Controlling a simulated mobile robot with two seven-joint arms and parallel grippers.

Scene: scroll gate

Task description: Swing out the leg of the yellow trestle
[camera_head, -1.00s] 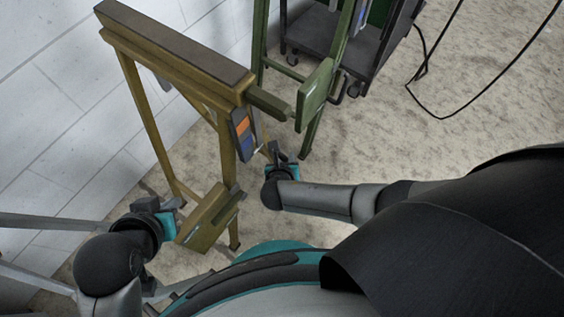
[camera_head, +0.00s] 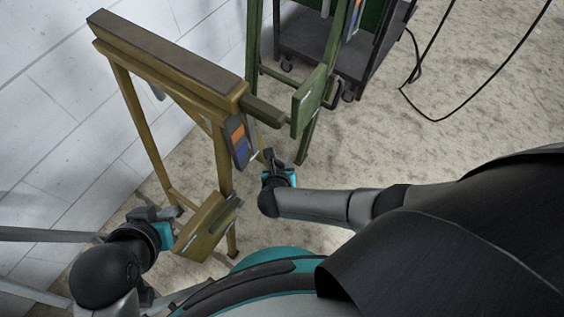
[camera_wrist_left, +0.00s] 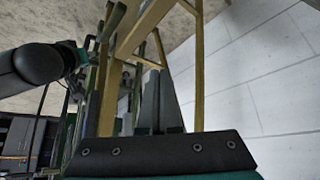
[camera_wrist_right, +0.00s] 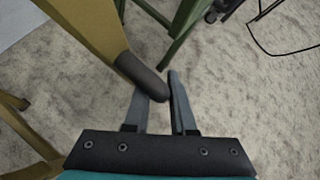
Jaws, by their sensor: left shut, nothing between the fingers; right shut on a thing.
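The yellow trestle (camera_head: 222,145) stands upright at left, with a dark-topped beam (camera_head: 165,52) and a yellow box-like panel (camera_head: 207,226) low on its near side. My right gripper (camera_head: 270,157) is beside the trestle's near right leg. In the right wrist view its fingers (camera_wrist_right: 164,88) are shut on a dark rounded grip (camera_wrist_right: 141,74) at the end of a yellow bar (camera_wrist_right: 88,25) of the trestle. My left gripper (camera_head: 178,213) is shut and empty, close to the panel's left edge; contact is unclear. It also shows in the left wrist view (camera_wrist_left: 160,85).
A green trestle (camera_head: 311,95) stands just behind, its green plate close to the yellow beam's end. A dark cart (camera_head: 335,50) and a black cable (camera_head: 437,119) are behind it. The white block wall (camera_head: 50,100) is at left. Open floor (camera_head: 450,80) lies to the right.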

